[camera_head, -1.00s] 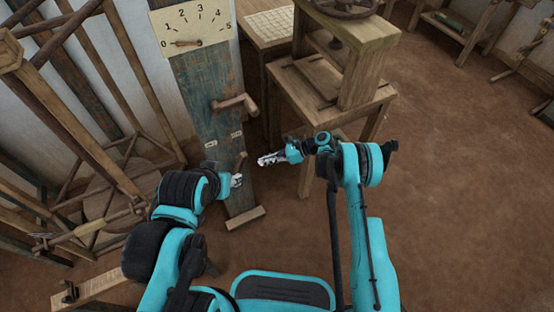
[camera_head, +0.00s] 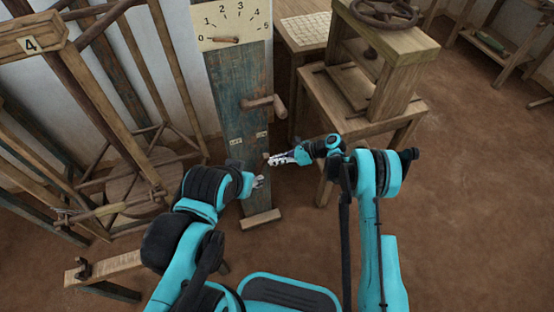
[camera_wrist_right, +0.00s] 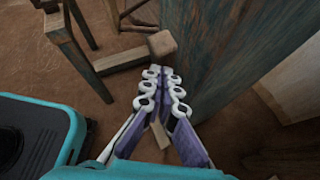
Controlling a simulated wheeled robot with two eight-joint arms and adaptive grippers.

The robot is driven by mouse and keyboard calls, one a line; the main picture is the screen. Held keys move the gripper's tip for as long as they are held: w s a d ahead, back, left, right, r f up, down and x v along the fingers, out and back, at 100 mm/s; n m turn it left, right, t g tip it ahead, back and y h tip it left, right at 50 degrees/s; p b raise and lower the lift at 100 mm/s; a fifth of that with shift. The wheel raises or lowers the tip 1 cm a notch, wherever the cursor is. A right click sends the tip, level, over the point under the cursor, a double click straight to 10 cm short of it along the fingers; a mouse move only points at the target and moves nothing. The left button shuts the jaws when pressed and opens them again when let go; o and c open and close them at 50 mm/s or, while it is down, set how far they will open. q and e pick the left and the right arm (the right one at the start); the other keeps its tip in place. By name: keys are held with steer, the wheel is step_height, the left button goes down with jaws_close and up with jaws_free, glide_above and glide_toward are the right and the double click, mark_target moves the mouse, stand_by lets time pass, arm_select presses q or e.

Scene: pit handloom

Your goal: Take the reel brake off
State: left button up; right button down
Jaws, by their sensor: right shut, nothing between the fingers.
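The tall blue-grey wooden post (camera_head: 240,95) stands at centre in the head view. A short wooden lever (camera_head: 265,157), which looks like the reel brake, sits low on it below two small pale labels (camera_head: 236,141). My right gripper (camera_head: 271,160) is shut and empty, its tips at or very near the lever; contact cannot be told. In the right wrist view the closed fingers (camera_wrist_right: 161,72) point at a square wooden end (camera_wrist_right: 162,43) beside the post. My left gripper (camera_head: 260,181) is low in front of the post; its finger state is unclear.
A wooden crank handle (camera_head: 265,104) juts from the post above the labels, below a 0-to-5 dial (camera_head: 236,22). A wooden press stand (camera_head: 350,95) is at right. A wooden frame (camera_head: 95,90) stands at left.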

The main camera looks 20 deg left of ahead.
arm_select(q)
steer(key=shift+r+p, duration=1)
steer(key=shift+r, duration=0.25)
arm_select(e)
steer(key=s+a+r+n+t+h, duration=0.1)
steer(key=s+a+h, duration=0.3)
steer(key=a, duration=0.4)
steer(key=shift+s+a+r+t+h, duration=0.15)
steer(key=shift+s+r+t+h, duration=0.3)
steer(key=shift+s+t, duration=0.3)
arm_select(q)
steer(key=shift+d, duration=0.1)
arm_select(e)
steer(key=shift+s, duration=0.1)
arm_select(q)
steer(key=r+p, duration=0.1)
steer(key=s+r+p, duration=0.1)
steer(key=r+p, duration=0.1)
steer(key=shift+s+d, duration=0.15)
steer(key=shift+d, duration=0.15)
arm_select(e)
steer(key=d+r, duration=0.8)
steer(key=d, duration=0.2)
steer(key=shift+r, duration=0.25)
